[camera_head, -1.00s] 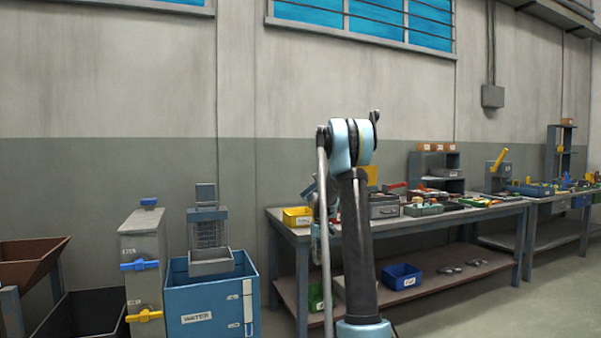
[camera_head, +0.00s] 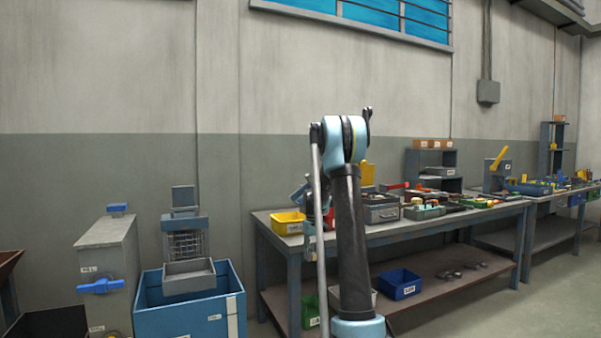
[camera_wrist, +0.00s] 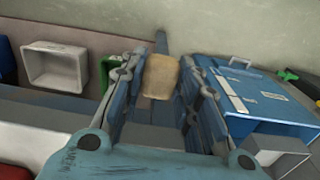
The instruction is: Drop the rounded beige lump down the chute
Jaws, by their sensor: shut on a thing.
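My gripper (camera_wrist: 162,68) is shut on a rounded beige lump (camera_wrist: 161,78), which sits between the two blue-grey fingers in the wrist view. In the head view, my arm stands in front of the workbench, and the gripper and lump cannot be made out behind it. A brown sloped trough (camera_head: 8,264) is cut off at the far left edge of the head view. It may be the chute, but I cannot tell for sure. It is well left of my arm.
A blue open box (camera_head: 185,318) and a grey cabinet with a blue handle (camera_head: 108,255) stand between the trough and the bench. The workbench (camera_head: 400,235) carries a yellow bin (camera_head: 288,223) and several tools. A dark bin (camera_head: 50,322) is below the trough. Floor at right is clear.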

